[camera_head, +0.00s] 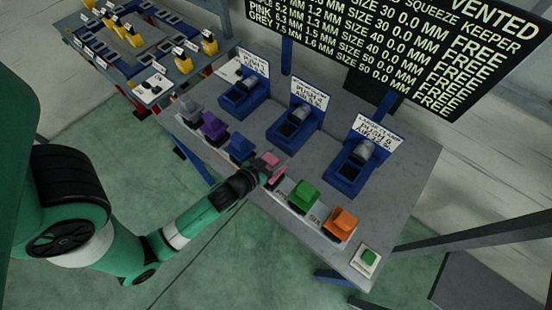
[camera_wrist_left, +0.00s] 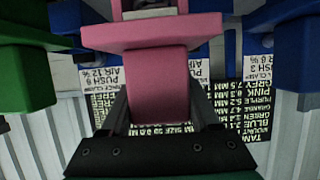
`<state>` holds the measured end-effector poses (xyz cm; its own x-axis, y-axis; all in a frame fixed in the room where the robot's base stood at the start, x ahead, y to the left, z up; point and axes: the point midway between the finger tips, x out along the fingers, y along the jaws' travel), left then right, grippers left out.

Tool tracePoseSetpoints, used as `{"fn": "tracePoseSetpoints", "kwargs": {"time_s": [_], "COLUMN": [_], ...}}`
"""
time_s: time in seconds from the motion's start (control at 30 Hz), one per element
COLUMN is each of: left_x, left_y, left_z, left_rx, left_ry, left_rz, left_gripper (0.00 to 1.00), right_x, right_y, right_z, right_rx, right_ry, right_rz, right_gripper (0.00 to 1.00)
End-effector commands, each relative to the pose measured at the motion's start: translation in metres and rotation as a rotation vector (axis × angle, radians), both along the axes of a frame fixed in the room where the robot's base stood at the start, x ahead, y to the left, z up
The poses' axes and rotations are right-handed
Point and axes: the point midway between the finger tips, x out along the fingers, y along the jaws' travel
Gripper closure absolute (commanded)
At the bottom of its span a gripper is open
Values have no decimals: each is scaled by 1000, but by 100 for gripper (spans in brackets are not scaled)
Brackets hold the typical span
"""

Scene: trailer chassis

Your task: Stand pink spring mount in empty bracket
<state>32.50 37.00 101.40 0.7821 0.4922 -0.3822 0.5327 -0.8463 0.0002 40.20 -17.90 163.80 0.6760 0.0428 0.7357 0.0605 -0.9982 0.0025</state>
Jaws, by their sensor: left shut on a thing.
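The pink spring mount (camera_head: 271,159) is at the near edge of the grey table, in the gap between the blue and green mounts. My left gripper (camera_head: 264,173) is shut on it. In the left wrist view the pink mount (camera_wrist_left: 158,75) fills the middle, its lower part between the fingers (camera_wrist_left: 160,120). I cannot tell whether it still touches the rack. The chassis (camera_head: 130,50) with blue frames and several yellow pieces is at the upper left. It is too small to tell which bracket is empty. My right gripper is not in view.
Grey (camera_head: 188,108), purple (camera_head: 214,128), blue (camera_head: 240,148), green (camera_head: 304,194) and orange (camera_head: 340,223) mounts line the near edge. Three blue press stations (camera_head: 293,132) with signs stand behind. A green button (camera_head: 368,258) is at the right corner. A black board (camera_head: 400,40) stands at the back.

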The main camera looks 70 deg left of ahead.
Motion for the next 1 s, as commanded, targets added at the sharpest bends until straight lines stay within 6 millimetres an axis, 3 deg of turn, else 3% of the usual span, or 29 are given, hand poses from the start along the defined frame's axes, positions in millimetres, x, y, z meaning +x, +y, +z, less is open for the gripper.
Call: {"fn": "tracePoseSetpoints", "kwargs": {"time_s": [0.1,0.43,0.47,0.6,1.0], "left_x": [0,0,0,0,-4], "left_y": [0,0,0,-1,-3], "left_z": [-14,-16,-17,-16,-13], "left_rx": [2,2,0,0,0], "left_ry": [-2,-5,-1,0,1], "left_rz": [-1,-2,-1,-1,-2], "left_gripper": [100,100,34,9,8], "right_x": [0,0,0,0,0], "right_y": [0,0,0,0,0], "right_z": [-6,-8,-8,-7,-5], "right_rx": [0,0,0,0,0], "right_ry": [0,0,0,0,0], "right_rz": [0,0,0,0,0], "right_gripper": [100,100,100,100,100]}}
